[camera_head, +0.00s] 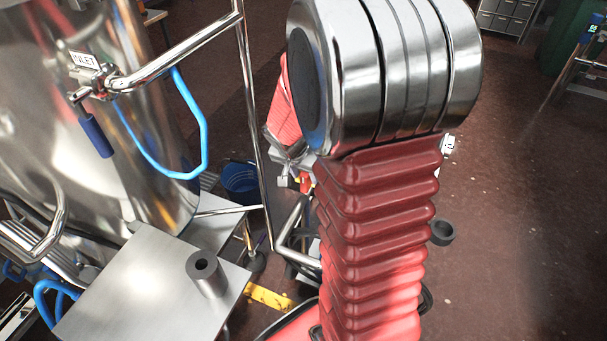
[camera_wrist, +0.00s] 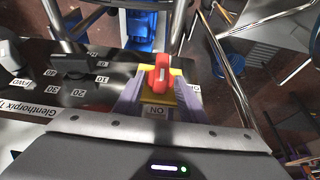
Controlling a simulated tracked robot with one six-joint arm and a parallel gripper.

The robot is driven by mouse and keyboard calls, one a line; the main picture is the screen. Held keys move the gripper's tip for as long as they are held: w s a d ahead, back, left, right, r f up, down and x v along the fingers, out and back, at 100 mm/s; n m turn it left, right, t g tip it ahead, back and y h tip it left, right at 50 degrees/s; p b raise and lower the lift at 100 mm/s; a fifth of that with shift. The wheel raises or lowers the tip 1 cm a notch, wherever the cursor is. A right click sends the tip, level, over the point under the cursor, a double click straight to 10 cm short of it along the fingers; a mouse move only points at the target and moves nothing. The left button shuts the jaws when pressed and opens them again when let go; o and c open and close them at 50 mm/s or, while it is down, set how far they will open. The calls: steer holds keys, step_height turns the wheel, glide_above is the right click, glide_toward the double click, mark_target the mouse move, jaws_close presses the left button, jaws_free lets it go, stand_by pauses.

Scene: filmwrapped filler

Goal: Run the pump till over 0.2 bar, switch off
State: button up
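In the wrist view a black control panel (camera_wrist: 50,95) carries a red rotary switch (camera_wrist: 160,74) on a yellow base. A label by it is seen upside down and appears to read ON. My gripper (camera_wrist: 160,88) has its two pale fingers on either side of the switch. A gap seems to show between the fingers and the red handle; contact cannot be made out. A black knob (camera_wrist: 76,66) with a number scale sits left of the switch. In the head view my arm covers most of the gripper and panel. No pressure reading is legible in either view.
A large steel tank (camera_head: 60,130) with an INLET label (camera_head: 86,61) and a blue hose (camera_head: 203,120) stands left. A steel table (camera_head: 150,290) is in front of it. Metal rails (camera_head: 247,110) run close to my arm. Open floor (camera_head: 510,200) lies to the right.

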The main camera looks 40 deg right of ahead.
steer(key=shift+c, duration=0.7)
jaws_close()
steer(key=shift+a, duration=0.2)
steer(key=shift+d, duration=0.1)
